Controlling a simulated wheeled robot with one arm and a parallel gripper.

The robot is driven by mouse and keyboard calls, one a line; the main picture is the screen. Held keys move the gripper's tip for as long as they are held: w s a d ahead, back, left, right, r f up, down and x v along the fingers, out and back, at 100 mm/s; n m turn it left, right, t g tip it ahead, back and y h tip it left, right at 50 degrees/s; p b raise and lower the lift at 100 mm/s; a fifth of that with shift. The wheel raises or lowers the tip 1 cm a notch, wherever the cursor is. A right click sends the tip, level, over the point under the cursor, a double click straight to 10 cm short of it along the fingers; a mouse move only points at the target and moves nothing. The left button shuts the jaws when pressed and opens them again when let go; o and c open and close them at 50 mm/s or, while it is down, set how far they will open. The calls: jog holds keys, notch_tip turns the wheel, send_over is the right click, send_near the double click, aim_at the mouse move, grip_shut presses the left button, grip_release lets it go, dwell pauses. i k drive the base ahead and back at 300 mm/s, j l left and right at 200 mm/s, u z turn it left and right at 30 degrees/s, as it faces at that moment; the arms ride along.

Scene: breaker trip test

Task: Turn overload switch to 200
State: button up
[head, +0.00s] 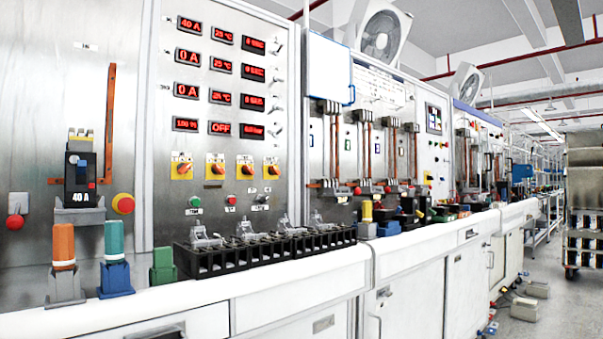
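A row of rotary switches with orange knobs on yellow plates is on the steel panel in the head view. From left to right these are the first switch (181,166), the second switch (215,167), the third switch (245,167) and the fourth switch (272,167). Their labels are too small to read, so I cannot tell which is the overload switch or where each knob points. Red displays sit above them, with the top left display (189,24) reading 40 A and a lower display (221,128) reading OFF. My gripper is not in view.
A breaker (83,180) marked 40 A is mounted at left, near a red emergency button (123,204). Orange (63,247) and teal (114,242) handled pieces and a black terminal block (265,250) stand on the white bench ledge (200,300). The aisle floor at right is partly clear.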

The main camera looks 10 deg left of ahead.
aim_at(273, 170)
jog(key=i+l, duration=0.15)
jog(key=i+l+u, duration=0.45)
jog(key=l, duration=0.25)
jog(key=i+l+u, duration=0.1)
jog(key=l+u, duration=0.15)
jog(key=l, duration=0.15)
